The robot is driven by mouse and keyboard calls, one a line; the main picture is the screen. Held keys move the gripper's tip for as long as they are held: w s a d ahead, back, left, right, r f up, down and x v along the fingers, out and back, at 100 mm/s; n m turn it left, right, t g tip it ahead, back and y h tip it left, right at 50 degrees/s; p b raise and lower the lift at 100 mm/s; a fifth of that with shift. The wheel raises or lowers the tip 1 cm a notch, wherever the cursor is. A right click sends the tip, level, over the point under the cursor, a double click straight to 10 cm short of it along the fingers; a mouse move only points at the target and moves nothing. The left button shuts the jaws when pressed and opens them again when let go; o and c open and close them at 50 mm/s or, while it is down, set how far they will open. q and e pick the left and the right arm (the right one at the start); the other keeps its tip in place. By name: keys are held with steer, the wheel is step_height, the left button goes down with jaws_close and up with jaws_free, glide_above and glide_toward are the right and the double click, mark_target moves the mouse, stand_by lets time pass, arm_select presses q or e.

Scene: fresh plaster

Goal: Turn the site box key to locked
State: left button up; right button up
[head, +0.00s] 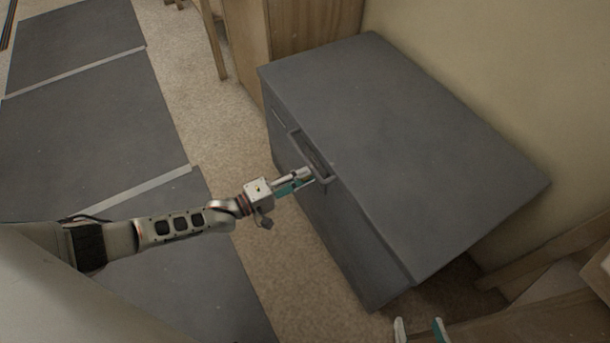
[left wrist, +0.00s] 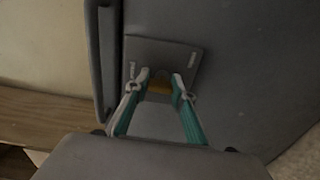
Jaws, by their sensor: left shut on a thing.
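The site box (head: 400,150) is a grey cabinet with a flat top against the wall. In the left wrist view, a grey lock plate (left wrist: 165,50) with small pale markings sits on its front. A brass-coloured key (left wrist: 160,86) shows between the fingers of my left gripper (left wrist: 162,76), which is shut on it. The key's exact angle is hard to tell. In the head view, my left gripper (head: 312,178) reaches the upper front of the box, its tips partly hidden. My right gripper (head: 420,326) is open and empty at the bottom edge, apart from the box.
A long handle (left wrist: 104,70) runs beside the lock plate in the left wrist view. Wooden furniture (head: 310,25) stands behind the box, and more wooden pieces (head: 530,320) lie at the lower right. Dark floor mats (head: 80,110) cover the left, with bare floor between.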

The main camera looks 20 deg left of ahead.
arm_select(q)
steer(key=shift+n, duration=0.3)
steer(key=o, duration=1.1)
steer(key=shift+s+a, duration=0.1)
steer(key=v, duration=1.2)
